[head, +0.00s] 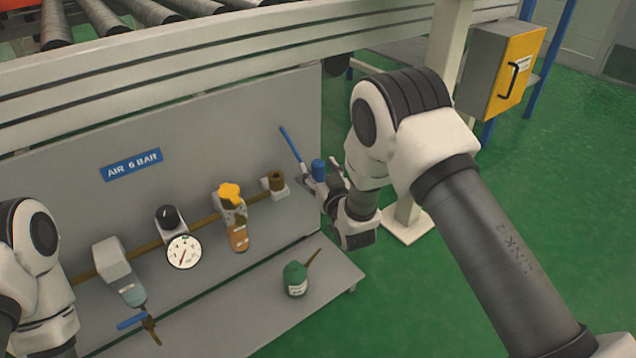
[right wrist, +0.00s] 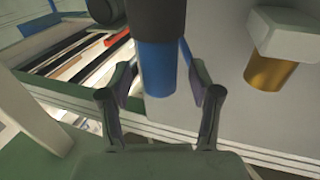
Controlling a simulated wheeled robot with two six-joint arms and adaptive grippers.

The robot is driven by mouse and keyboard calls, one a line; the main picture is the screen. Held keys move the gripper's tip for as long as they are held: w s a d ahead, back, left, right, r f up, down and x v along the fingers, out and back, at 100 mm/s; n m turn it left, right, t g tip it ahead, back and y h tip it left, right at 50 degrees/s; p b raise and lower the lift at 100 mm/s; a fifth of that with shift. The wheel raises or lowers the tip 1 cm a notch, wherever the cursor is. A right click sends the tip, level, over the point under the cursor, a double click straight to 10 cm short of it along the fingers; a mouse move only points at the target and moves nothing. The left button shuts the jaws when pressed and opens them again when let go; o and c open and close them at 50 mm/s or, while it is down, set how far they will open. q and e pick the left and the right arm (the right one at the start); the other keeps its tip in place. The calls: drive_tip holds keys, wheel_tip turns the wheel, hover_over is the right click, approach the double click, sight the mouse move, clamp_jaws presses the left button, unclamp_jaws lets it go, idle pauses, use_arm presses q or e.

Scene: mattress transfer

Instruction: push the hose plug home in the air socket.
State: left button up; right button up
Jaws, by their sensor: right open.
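The brass air socket (head: 277,179) sits on a light block at the right end of the pipe on the grey panel. A blue cylinder (head: 318,168), which looks like the hose plug, stands to the right of the socket and apart from it. My right gripper (head: 324,190) is at this plug, partly hidden by its own arm. In the right wrist view the fingers (right wrist: 161,90) are open, with the blue plug (right wrist: 157,70) and its black end (right wrist: 157,18) between or just beyond the tips. Contact is not clear. My left gripper is out of view; only its arm shows.
A thin blue bar (head: 290,144) slants up beside the plug. Left along the pipe are an orange-topped unit (head: 230,194), a gauge (head: 183,252) and a clear-bowled filter (head: 112,262). A green bottle (head: 295,280) stands on the lower shelf (head: 240,320). A yellow cabinet (head: 515,75) stands behind.

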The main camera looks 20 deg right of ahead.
drive_tip(key=shift+w, duration=0.45)
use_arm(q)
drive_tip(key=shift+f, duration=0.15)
use_arm(e)
drive_tip(key=shift+r, duration=0.1)
clamp_jaws()
drive_tip(key=shift+r, duration=0.1)
